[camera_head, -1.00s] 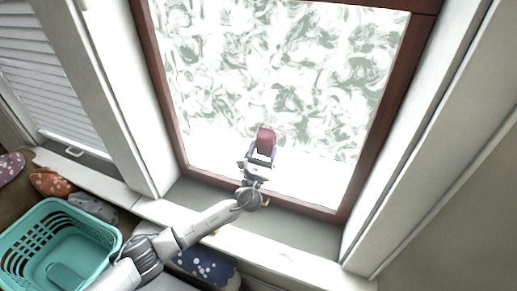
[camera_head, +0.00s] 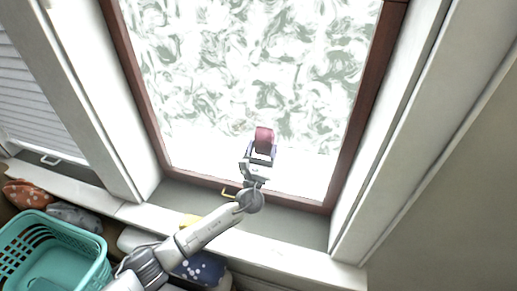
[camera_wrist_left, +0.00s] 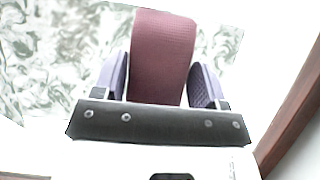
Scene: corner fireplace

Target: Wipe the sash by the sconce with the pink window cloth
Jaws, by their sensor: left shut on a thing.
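The pink window cloth (camera_head: 265,138) is a folded dark-pink pad between the fingers of my left gripper (camera_head: 260,156). The left wrist view shows the cloth (camera_wrist_left: 160,60) upright between the two purple finger pads, with my left gripper (camera_wrist_left: 161,88) shut on it. Behind it is the sash (camera_head: 245,75), a brown-framed window whose glass has a swirled green-and-white look, with a plain white lower part. The gripper is in front of the lower glass; I cannot tell whether the cloth touches it. No sconce shows. My right gripper is not in view.
A grey sill (camera_head: 290,224) runs below. A teal basket (camera_head: 50,255) and several cushions, including a blue dotted one (camera_head: 203,268), lie at lower left. White blinds (camera_head: 40,100) hang at left.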

